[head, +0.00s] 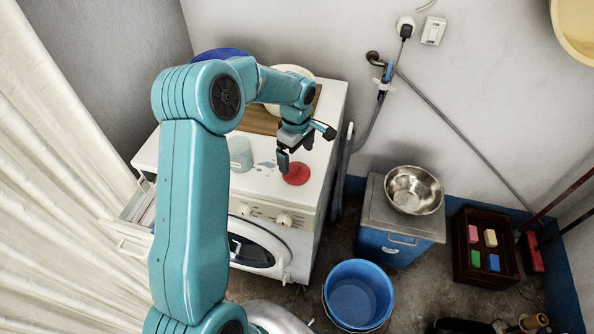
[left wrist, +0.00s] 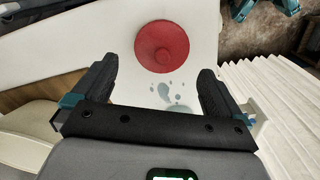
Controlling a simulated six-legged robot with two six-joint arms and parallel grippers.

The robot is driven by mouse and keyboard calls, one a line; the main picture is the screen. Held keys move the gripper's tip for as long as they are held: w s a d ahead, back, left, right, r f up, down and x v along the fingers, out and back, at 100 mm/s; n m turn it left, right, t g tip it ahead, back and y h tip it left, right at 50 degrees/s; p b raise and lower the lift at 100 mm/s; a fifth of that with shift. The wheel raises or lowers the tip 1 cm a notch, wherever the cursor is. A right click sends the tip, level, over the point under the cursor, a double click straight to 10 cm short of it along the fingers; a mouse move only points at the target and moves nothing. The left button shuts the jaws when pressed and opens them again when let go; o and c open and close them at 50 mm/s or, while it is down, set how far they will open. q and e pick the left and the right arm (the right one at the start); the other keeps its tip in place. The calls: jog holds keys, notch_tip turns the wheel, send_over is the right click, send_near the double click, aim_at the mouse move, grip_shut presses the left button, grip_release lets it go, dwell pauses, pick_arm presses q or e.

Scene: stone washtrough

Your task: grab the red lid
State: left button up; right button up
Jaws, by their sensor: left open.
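The red lid (head: 296,174) lies flat on the white top of the washing machine (head: 262,185), near its front right edge. It is round with a small raised knob in its middle. My left gripper (head: 306,148) is above and just behind the lid, with its jaws apart and nothing between them. In the left wrist view the lid (left wrist: 162,46) shows whole, ahead of the two fingertips (left wrist: 155,78) and roughly centred between them. I see no contact between fingers and lid. My right gripper does not show.
A pale cup (head: 240,153) and wet spots are left of the lid. A wooden board and a pale bowl (head: 292,72) are behind. To the right stand a metal basin (head: 413,190) on a cabinet, a blue bucket (head: 357,294) and a dark crate (head: 487,272). A curtain (head: 60,170) hangs left.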

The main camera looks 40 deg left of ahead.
aim_at(296, 167)
pick_arm(q)
jog(key=shift+s+d+f, duration=0.1)
jog(key=shift+s+f, duration=0.05)
jog(key=shift+f, duration=0.15)
notch_tip(296, 167, down, 4)
jog(key=shift+f+p, duration=0.1)
jog(key=shift+p, duration=0.8)
jog(key=shift+f, duration=0.25)
jog(key=shift+c, duration=0.9)
jog(key=c, duration=0.7)
jog(key=shift+c, duration=0.2)
